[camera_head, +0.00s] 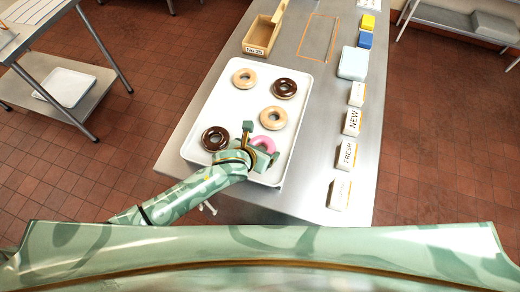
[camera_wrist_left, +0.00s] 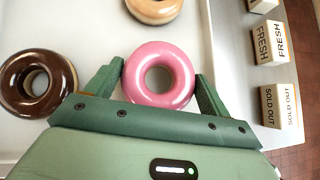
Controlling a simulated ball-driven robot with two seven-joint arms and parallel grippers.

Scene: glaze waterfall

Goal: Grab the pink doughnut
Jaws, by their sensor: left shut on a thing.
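The pink doughnut (camera_wrist_left: 158,99) is between the two green fingers of my left gripper (camera_wrist_left: 160,85) in the left wrist view, at the near end of the white tray (camera_wrist_left: 72,22). The left gripper is shut on it. In the head view the left gripper (camera_head: 258,143) partly covers the pink doughnut (camera_head: 268,146). I cannot tell whether the doughnut is clear of the tray surface. My right gripper is not in view.
On the tray are chocolate doughnuts (camera_head: 284,88) (camera_head: 215,138) and plain glazed ones (camera_head: 245,77) (camera_head: 273,117). One chocolate doughnut (camera_wrist_left: 38,84) lies left of the gripper. White sign blocks (camera_head: 347,154) line the right side. A wooden box (camera_head: 263,35) stands beyond the tray.

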